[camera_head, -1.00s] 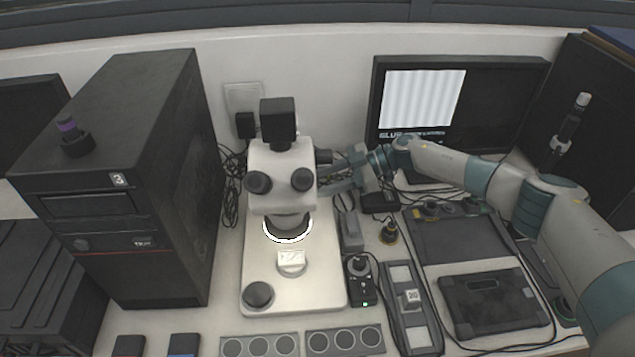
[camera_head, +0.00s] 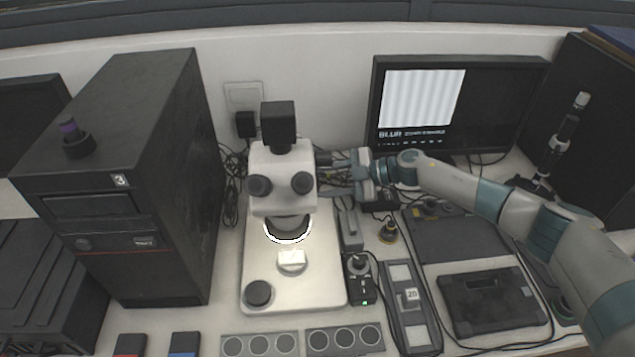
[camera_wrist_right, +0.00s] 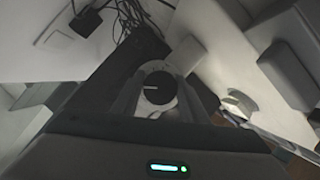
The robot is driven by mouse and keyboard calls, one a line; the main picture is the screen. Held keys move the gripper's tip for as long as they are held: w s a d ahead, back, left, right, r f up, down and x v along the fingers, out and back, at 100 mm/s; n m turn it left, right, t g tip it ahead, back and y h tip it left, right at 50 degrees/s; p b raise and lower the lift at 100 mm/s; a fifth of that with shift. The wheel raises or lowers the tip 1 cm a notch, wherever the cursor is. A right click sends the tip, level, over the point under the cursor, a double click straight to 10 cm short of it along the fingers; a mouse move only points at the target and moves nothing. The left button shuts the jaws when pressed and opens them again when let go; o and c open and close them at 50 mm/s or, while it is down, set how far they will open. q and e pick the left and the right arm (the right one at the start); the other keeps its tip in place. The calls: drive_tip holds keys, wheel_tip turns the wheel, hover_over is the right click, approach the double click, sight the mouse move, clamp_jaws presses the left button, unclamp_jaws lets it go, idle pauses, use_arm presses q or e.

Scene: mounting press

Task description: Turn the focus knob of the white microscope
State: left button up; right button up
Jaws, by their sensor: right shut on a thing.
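The white microscope (camera_head: 283,225) stands upright in the middle of the bench, with black eyepieces and a lit ring under its head. Its dark focus knob (camera_head: 323,159) sticks out of the right side of the head. My right gripper (camera_head: 338,172) reaches in from the right at that side. In the right wrist view the round black knob face (camera_wrist_right: 159,88) sits between the two fingers, and the right gripper (camera_wrist_right: 158,98) is shut on it. My left gripper is in neither view.
A black computer tower (camera_head: 130,190) stands close to the left of the microscope. A monitor (camera_head: 455,110) showing stripes and "BLUR" stands behind my right arm. A small joystick box (camera_head: 360,280) and a dark panel (camera_head: 410,310) lie right of the microscope base. Cables hang behind it.

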drive_tip(key=o, duration=1)
drive_tip(key=shift+o, duration=0.2)
drive_tip(key=b+v, duration=0.5)
drive_tip(key=v, duration=1.2)
drive_tip(key=shift+d, duration=0.25)
